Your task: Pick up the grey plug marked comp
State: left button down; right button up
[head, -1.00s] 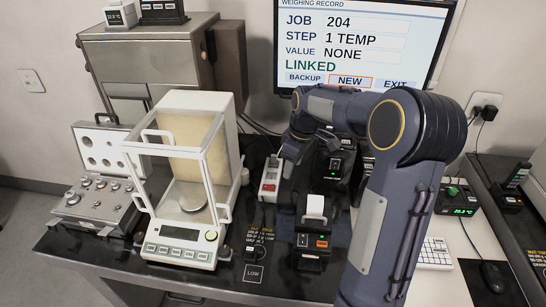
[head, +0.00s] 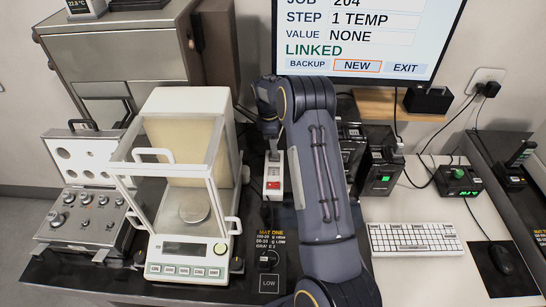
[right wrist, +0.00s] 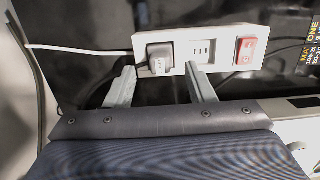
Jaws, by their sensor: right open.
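A grey plug (right wrist: 160,57) sits in the left socket of a white power strip (right wrist: 217,41) in the right wrist view. No marking on it is legible. My right gripper (right wrist: 161,71) is open, its two fingers pointing at the strip. The left finger is left of the plug and the right finger is by the empty socket beside it, so the plug lies between them without visible grip. In the head view the strip (head: 273,183) shows partly, and my right gripper (head: 271,144) is at its far end, where the plug is hidden.
The strip has a red switch (right wrist: 245,50), and a white cable runs left from its end. A glass-sided balance (head: 188,243) stands left of the strip, close by. Dark devices (head: 380,172) stand right of my arm. A keyboard (head: 416,239) lies further right.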

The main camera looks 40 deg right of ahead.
notch_tip(320, 180, down, 5)
jog(key=b, duration=0.2)
jog(key=shift+r+b, duration=0.2)
jog(key=shift+b, duration=0.15)
jog(key=shift+c, duration=0.4)
jog(key=c, duration=1)
